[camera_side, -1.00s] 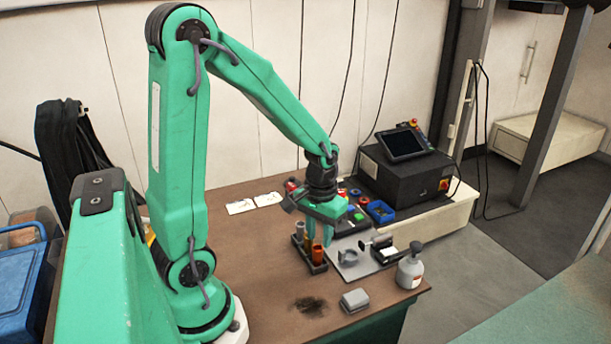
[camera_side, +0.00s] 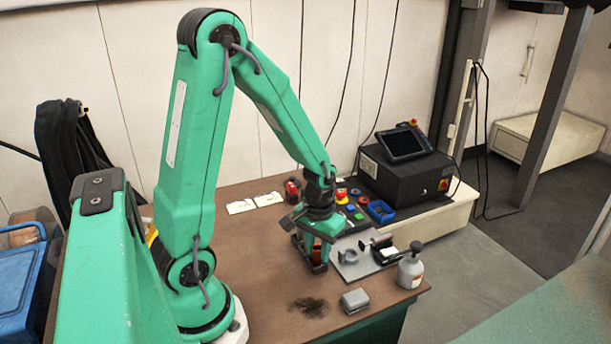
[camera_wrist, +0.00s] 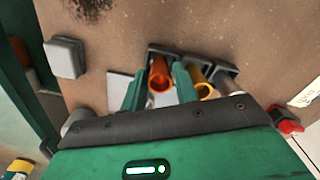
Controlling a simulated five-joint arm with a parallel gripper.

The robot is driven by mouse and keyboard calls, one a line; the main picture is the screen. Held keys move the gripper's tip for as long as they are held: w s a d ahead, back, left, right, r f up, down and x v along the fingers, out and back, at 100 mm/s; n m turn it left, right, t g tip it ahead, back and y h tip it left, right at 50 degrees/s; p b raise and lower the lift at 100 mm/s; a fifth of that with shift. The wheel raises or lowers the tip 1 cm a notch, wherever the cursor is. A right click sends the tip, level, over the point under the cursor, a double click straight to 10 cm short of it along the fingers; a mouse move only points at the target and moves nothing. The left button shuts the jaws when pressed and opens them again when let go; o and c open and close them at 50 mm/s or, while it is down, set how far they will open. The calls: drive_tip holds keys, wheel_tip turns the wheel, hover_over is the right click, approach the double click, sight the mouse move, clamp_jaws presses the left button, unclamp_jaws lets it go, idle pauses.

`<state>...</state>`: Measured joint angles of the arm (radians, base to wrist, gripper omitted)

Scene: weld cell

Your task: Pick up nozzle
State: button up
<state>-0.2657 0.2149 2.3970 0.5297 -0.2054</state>
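An orange copper-coloured nozzle (camera_wrist: 160,77) stands upright in a dark rack (camera_wrist: 165,48). In the wrist view it lies between the two green fingers of my gripper (camera_wrist: 160,88), which are apart. A small gap shows on its left; the right finger is very close to it, and I cannot tell whether they touch. A brass nozzle (camera_wrist: 204,91) and a grey one (camera_wrist: 228,82) stand to its right in the rack. In the side view my gripper (camera_side: 315,255) is down around the rack (camera_side: 320,268) and hides most of the nozzles.
A grey plate (camera_side: 350,268) with a clamp-like fixture (camera_side: 378,245) lies right of the rack. A blue bin (camera_side: 380,210) and a black control box (camera_side: 400,175) are behind.

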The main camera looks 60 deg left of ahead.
sight(318, 248)
drive_tip(key=shift+c, duration=0.2)
drive_tip(key=c, duration=0.6)
drive_tip(key=shift+r, duration=0.2)
drive_tip(key=shift+r, duration=0.75)
wheel_tip(318, 248, up, 2)
drive_tip(key=shift+d+r, duration=0.15)
drive_tip(key=shift+r, duration=0.1)
drive_tip(key=s+d+r, duration=0.3)
drive_tip(key=d+r, duration=0.3)
drive_tip(key=d, duration=0.5)
drive_tip(key=shift+r, duration=0.35)
drive_tip(key=shift+a, duration=0.1)
